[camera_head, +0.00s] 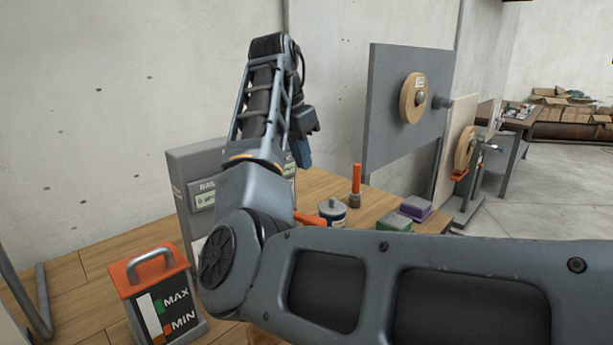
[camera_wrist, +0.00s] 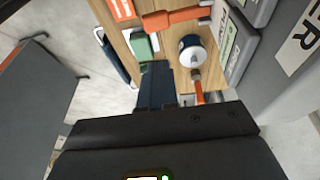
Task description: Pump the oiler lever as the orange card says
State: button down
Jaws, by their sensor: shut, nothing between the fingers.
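A dark blue and white can (camera_head: 332,212) stands on the wooden bench, and it also shows in the wrist view (camera_wrist: 192,52). An orange bar (camera_head: 311,219) is beside it, mostly hidden by my arm in the head view; I cannot tell for sure that it is the oiler lever. An upright orange handle (camera_head: 356,179) with a grey base stands behind the can. An orange card with white marks (camera_wrist: 121,9) is at the top of the wrist view, too small to read. My gripper (camera_head: 304,155) is shut and empty, above the bench, apart from the can.
A grey box with a display (camera_head: 203,197) stands left of my gripper. An orange-topped MAX/MIN container (camera_head: 160,297) is at front left. Green (camera_head: 393,223) and purple (camera_head: 415,208) boxes lie right of the can. A grey panel (camera_head: 390,80) with a wooden disc rises behind.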

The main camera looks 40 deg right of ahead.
jog(key=p, duration=0.2)
send_over(317, 217)
jog(key=a, duration=0.1)
notch_tip(317, 217, down, 11)
jog(key=shift+a+f, duration=0.1)
jog(key=shift+a, duration=0.05)
jog(key=shift+f, duration=0.65)
